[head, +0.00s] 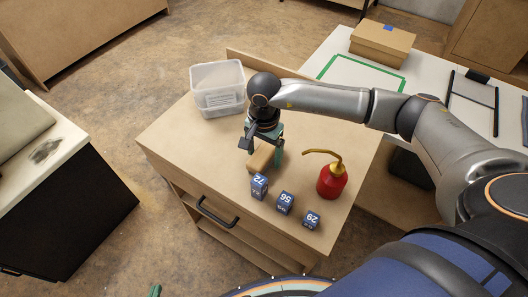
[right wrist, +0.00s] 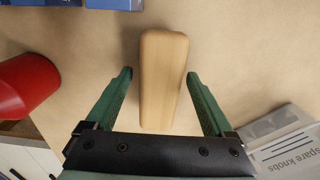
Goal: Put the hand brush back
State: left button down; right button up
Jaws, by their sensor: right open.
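The hand brush (head: 261,159) shows as a pale wooden block on the wooden cabinet top, partly hidden by my right gripper. In the right wrist view its wooden body (right wrist: 163,70) lies lengthwise between the fingers; no bristles show. My right gripper (head: 264,149) points down over it, open, with a green finger on each side and a gap to the wood on both sides. It also shows in the right wrist view (right wrist: 159,76). Only a green tip of my left gripper (head: 154,291) shows at the bottom edge of the head view.
Blue numbered blocks (head: 285,203) and a red oil can (head: 332,181) stand near the brush. A clear bin (head: 218,88), labelled "spare knobs" in the wrist view (right wrist: 287,151), stands behind. A white table (head: 342,53) holds a green outline (head: 363,74) and a cardboard box (head: 381,43).

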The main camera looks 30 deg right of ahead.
aim_at(264, 152)
jog(key=shift+r, duration=0.2)
notch_tip(264, 152, up, 12)
jog(key=shift+b, duration=0.35)
jog(key=shift+f, duration=0.1)
dwell(0.3)
